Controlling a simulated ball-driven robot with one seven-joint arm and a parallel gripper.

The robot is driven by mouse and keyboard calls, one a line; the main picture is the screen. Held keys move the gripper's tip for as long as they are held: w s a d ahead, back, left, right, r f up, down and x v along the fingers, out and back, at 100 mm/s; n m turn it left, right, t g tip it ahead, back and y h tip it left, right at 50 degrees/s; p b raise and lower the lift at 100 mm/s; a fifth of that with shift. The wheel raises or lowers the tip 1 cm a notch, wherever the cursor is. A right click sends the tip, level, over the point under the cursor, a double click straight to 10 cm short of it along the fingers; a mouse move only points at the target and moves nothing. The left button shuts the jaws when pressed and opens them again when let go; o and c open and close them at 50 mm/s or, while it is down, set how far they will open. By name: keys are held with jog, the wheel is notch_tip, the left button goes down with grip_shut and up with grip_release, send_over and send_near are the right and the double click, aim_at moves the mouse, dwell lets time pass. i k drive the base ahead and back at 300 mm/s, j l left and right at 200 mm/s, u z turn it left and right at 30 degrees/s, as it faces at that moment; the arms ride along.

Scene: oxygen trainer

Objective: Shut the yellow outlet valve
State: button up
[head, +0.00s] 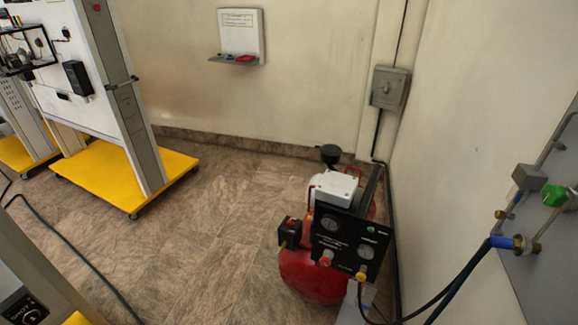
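A small yellow knob (361,277), which looks like the yellow outlet valve, sits at the lower right of the black front panel (348,238) of a red compressor (305,277). It is too small in the head view to tell whether it is turned open or shut. A red knob (326,258) sits to its left on the same panel, and two round gauges are above them. A dark hose starts close below the yellow knob. My gripper is not in view.
A wall panel (545,255) with a green knob (553,195), brass fittings and hoses stands at the right. A grey switch box (390,88) is on the wall. A white trainer on a yellow base (110,180) stands at the left. The tiled floor between is clear.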

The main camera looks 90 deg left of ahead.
aim_at(360, 276)
jog(key=l+u, duration=0.15)
jog(key=u, duration=0.25)
jog(key=k+l+u, duration=0.1)
jog(key=u, duration=0.3)
jog(key=i+j+u, duration=0.2)
jog(key=i+u, duration=0.25)
jog(key=i+j+u, duration=0.1)
jog(key=u, duration=0.3)
jog(key=i+u, duration=0.45)
jog(key=l, duration=0.05)
